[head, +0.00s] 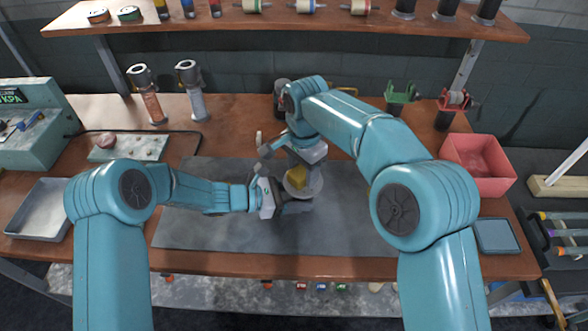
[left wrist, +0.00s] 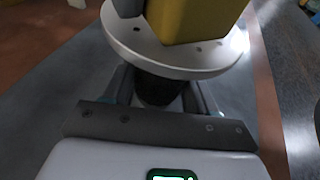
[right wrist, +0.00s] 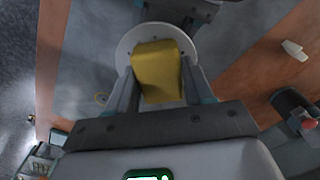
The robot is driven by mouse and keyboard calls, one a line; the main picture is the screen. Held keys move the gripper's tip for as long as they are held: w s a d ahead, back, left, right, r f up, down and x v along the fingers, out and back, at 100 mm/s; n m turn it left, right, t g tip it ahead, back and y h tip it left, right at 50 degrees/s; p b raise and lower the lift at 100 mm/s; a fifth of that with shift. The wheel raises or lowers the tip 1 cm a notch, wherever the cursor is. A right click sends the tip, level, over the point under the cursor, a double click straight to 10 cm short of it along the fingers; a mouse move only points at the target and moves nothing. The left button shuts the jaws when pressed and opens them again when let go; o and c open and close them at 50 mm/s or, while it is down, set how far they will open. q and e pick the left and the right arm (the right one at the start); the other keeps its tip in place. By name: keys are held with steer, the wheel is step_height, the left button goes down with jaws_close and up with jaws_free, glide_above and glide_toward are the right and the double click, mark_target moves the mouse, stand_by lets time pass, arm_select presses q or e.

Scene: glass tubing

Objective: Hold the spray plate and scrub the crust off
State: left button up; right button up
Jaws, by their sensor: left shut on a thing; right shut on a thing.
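The spray plate (head: 311,186) is a pale round disc with small holes near its rim, over the grey mat. My left gripper (head: 281,196) is shut on the dark stem under the disc; the stem shows between its fingers in the left wrist view (left wrist: 160,90). A yellow block, seemingly the scrubber (head: 297,177), is on the disc's upper face. My right gripper (right wrist: 157,88) is shut on the yellow block (right wrist: 158,68) from above. In the right wrist view the block covers the disc's middle, leaving a pale rim (right wrist: 125,50). I cannot make out any crust.
The grey mat (head: 190,230) is mostly clear around the plate. A grey tray (head: 40,208) lies at the left and a red bin (head: 478,165) at the right. Clamped tubes (head: 192,92) and a green stand (head: 401,97) are at the back, below a shelf (head: 290,22).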

mark_target(288, 171)
arm_select(q)
steer(key=shift+s+f, duration=0.1)
steer(key=shift+f, duration=0.05)
arm_select(e)
steer(key=d, duration=0.3)
steer(key=shift+w+d+f, duration=0.1)
steer(key=shift+w+d, duration=0.05)
steer(key=shift+d, duration=0.2)
steer(key=a, duration=0.7)
steer(key=shift+s+a, duration=0.1)
steer(key=shift+s, duration=0.3)
steer(key=d, duration=0.7)
steer(key=shift+w+d, duration=0.1)
steer(key=shift+w, duration=0.25)
step_height(288, 171, up, 8)
steer(key=shift+r, duration=0.2)
arm_select(q)
steer(key=o, duration=0.9)
